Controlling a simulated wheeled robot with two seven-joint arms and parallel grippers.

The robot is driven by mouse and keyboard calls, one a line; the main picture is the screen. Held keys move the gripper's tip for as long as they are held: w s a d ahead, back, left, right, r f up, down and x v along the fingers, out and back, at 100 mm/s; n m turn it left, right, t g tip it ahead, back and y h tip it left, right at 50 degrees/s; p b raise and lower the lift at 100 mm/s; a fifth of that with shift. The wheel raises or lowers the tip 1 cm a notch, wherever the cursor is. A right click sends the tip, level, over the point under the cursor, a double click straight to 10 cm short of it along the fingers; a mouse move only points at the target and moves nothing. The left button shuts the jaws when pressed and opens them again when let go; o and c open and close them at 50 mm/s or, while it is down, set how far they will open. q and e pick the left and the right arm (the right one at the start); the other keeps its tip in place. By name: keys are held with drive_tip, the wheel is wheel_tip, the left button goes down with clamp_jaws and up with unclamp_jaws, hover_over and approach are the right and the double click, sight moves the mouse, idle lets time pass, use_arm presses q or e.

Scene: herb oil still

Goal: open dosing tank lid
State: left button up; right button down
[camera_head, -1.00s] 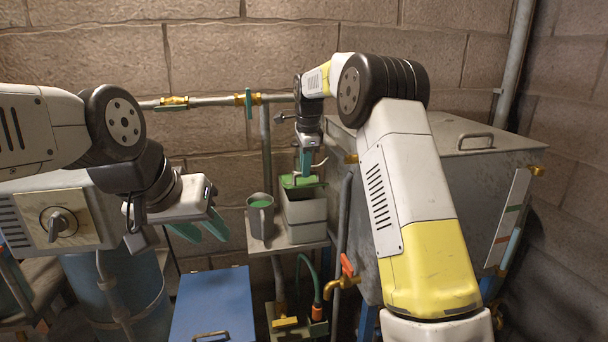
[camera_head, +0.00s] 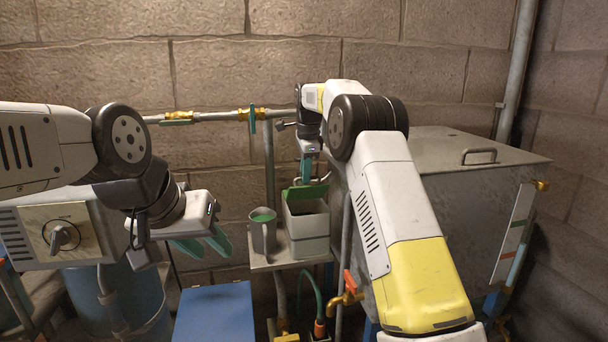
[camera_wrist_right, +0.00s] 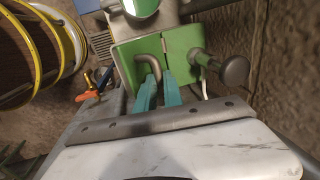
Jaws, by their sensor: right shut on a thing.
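The dosing tank (camera_head: 308,235) is a small pale box on a shelf beside the large steel tank. Its green lid (camera_head: 305,193) is tilted up, and the box's top opening shows in front of it. My right gripper (camera_head: 306,172) is above the box, shut on the lid's handle. In the right wrist view the bent metal handle (camera_wrist_right: 150,62) stands on the green lid (camera_wrist_right: 186,58), at the teal fingers (camera_wrist_right: 160,84). My left gripper (camera_head: 205,246) is open and empty, left of the shelf, apart from the dosing tank.
A grey jug (camera_head: 263,236) with green contents stands close left of the dosing tank on the shelf (camera_head: 288,262). The large steel tank (camera_head: 440,210) is to the right. A pipe (camera_head: 210,117) runs along the wall behind. A blue panel (camera_head: 213,312) is below.

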drive_tip(key=shift+f, duration=0.35)
drive_tip(key=c, duration=1.5)
unclamp_jaws()
drive_tip(key=shift+w, duration=0.1)
drive_tip(key=shift+r, duration=0.15)
drive_tip(key=r, duration=0.2)
drive_tip(key=s+r, duration=0.1)
drive_tip(key=r, duration=0.4)
drive_tip(key=shift+s+d+r, duration=0.1)
drive_tip(key=shift+s+r, duration=0.2)
